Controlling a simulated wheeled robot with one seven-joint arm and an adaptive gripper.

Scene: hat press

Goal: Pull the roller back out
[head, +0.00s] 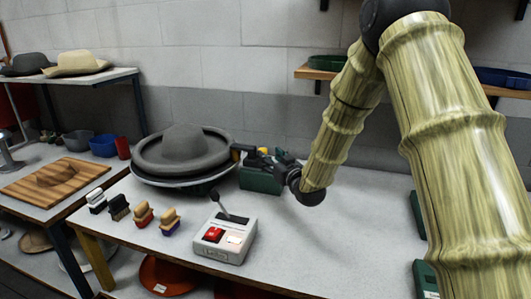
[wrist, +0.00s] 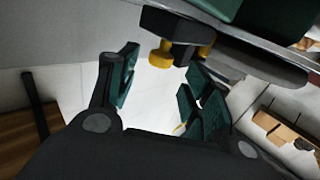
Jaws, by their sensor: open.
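A grey hat (head: 183,146) sits on the round press (head: 150,178) on the table. A green housing (head: 260,181) stands at the press's right side, with dark and yellow parts above it. In the wrist view a black block with yellow knobs (wrist: 178,48) sits beside the green housing (wrist: 245,12); it appears to belong to the roller, but the roller itself I cannot make out clearly. My gripper (head: 266,158) is beside these parts. In the wrist view my gripper (wrist: 160,85) is open, its green-padded fingers apart and empty, with the block just beyond the fingertips.
A control box (head: 225,238) with a lever and red button stands at the table's front. Several brushes (head: 143,214) lie left of it. A wooden board (head: 55,182) is on the left table. The tabletop right of my gripper is mostly clear.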

